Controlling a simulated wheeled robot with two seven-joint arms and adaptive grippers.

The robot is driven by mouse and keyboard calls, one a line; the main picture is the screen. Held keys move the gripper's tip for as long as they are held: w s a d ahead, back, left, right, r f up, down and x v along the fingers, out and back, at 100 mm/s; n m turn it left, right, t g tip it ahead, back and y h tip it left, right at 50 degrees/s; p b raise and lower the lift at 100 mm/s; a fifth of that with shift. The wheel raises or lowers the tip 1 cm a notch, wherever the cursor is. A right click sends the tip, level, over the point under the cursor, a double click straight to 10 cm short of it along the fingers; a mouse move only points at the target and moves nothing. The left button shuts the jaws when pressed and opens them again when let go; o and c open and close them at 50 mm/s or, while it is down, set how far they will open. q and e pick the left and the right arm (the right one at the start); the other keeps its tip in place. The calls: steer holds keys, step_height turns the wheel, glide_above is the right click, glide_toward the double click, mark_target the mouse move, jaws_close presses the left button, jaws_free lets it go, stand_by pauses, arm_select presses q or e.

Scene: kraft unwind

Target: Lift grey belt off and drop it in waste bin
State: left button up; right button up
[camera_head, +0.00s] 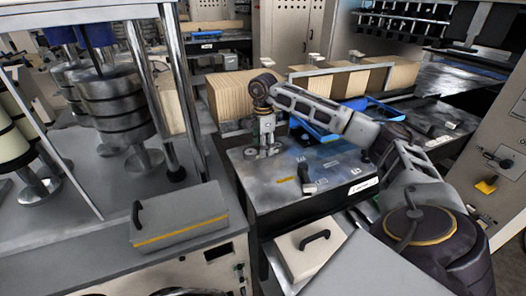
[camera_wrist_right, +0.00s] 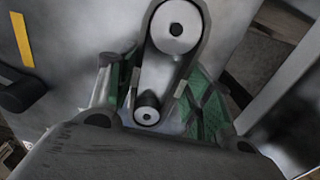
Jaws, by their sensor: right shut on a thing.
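In the head view my right gripper (camera_head: 265,138) points down onto the metal top of a machine, and the belt is too small to tell there. My left gripper is out of view. I cannot identify the waste bin.
A grey box with a black handle (camera_head: 178,217) stands at the left front. Metal rollers and posts (camera_head: 112,97) rise at the left. A white lidded box (camera_head: 308,250) is in front.

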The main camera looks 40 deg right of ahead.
steer(key=shift+r, duration=0.2)
step_height(320, 180, up, 10)
steer(key=shift+f+b, duration=0.15)
steer(key=shift+b, duration=0.15)
stand_by(0.5)
stand_by(0.5)
